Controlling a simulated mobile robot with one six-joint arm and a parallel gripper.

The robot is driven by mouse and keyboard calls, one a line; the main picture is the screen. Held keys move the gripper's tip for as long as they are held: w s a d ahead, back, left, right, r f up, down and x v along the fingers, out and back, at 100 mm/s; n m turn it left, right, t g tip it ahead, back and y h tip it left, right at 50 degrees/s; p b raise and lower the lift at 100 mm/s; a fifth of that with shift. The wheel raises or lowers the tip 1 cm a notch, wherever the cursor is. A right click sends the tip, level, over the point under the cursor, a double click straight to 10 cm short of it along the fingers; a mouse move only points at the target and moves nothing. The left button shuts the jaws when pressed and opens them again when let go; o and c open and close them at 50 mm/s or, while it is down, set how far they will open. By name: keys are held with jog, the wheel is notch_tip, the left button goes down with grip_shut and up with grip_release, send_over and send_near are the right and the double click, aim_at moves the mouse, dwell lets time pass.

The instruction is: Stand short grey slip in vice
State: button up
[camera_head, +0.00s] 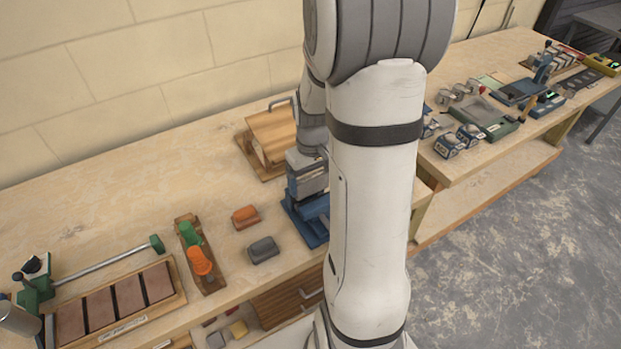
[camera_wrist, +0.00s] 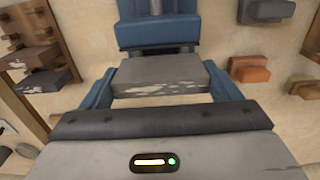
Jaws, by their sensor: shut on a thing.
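The short grey slip (camera_wrist: 160,76) is a flat grey block with pale chipped patches along its near edge. In the wrist view it spans the gap between the two blue fingers of my gripper (camera_wrist: 160,84), which is shut on it. The blue vice (camera_wrist: 155,32) shows just past the slip at the top of the wrist view. In the head view the vice (camera_head: 311,228) stands on the bench, partly hidden by my arm, with my gripper (camera_head: 307,188) over it. I cannot tell whether the slip touches the vice.
A dark grey block (camera_head: 263,250) and an orange block (camera_head: 245,217) lie left of the vice. A wooden holder (camera_head: 210,272) with green and orange pieces is further left. A wooden stand (camera_head: 270,135) with a handle is behind. A tray of brown blocks (camera_head: 130,295) is front left.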

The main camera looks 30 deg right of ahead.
aim_at(312, 189)
jog(key=shift+f+b, duration=0.75)
jog(key=shift+f, duration=0.3)
jog(key=shift+f+b, duration=0.8)
jog(key=shift+f, duration=0.15)
jog(key=o, duration=1)
jog(key=shift+c, duration=0.2)
jog(key=shift+r, duration=0.1)
